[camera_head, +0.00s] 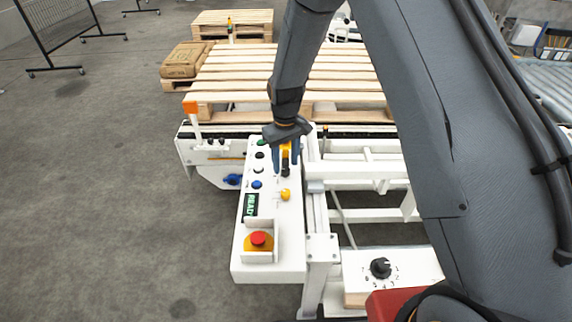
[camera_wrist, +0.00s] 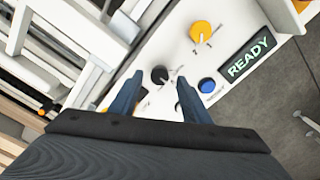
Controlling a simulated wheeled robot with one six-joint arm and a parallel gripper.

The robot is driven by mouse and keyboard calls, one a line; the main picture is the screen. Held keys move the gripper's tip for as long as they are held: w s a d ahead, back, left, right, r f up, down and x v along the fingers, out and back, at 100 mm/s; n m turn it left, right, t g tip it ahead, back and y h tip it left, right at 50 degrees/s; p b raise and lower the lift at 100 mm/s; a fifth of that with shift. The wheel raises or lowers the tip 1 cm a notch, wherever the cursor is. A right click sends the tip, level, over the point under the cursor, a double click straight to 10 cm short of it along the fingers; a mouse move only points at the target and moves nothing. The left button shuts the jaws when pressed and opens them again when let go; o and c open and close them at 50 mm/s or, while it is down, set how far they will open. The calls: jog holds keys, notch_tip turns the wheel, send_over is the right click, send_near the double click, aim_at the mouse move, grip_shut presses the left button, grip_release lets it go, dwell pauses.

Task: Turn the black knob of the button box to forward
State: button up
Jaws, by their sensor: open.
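The white button box (camera_head: 267,222) stands beside the white conveyor frame. Its black knob (camera_head: 285,169) shows below my gripper tips in the head view, and in the wrist view the same knob (camera_wrist: 160,74) lies between the fingertips in the picture. My gripper (camera_head: 286,164) is open, with its two blue-grey fingers pointing down at the box. I cannot tell whether either finger touches the knob. Small labels beside the knob are too small to read, and its setting cannot be told.
Near the knob are a yellow knob (camera_wrist: 201,31), a blue button (camera_wrist: 207,85) and a READY display (camera_wrist: 249,53). A red emergency stop (camera_head: 259,239) stands at the box's near end. A numbered black dial (camera_head: 380,268) is at lower right. Wooden pallets (camera_head: 310,65) lie behind.

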aim_at(285, 172)
jog(key=shift+f, duration=1.15)
jog(key=shift+c, duration=0.4)
jog(key=c, duration=1)
jog(key=shift+o, duration=0.2)
jog(key=shift+m, duration=0.3)
jog(key=m, duration=0.3)
jog(key=shift+m+b, duration=0.65)
jog(key=shift+m, duration=1.95)
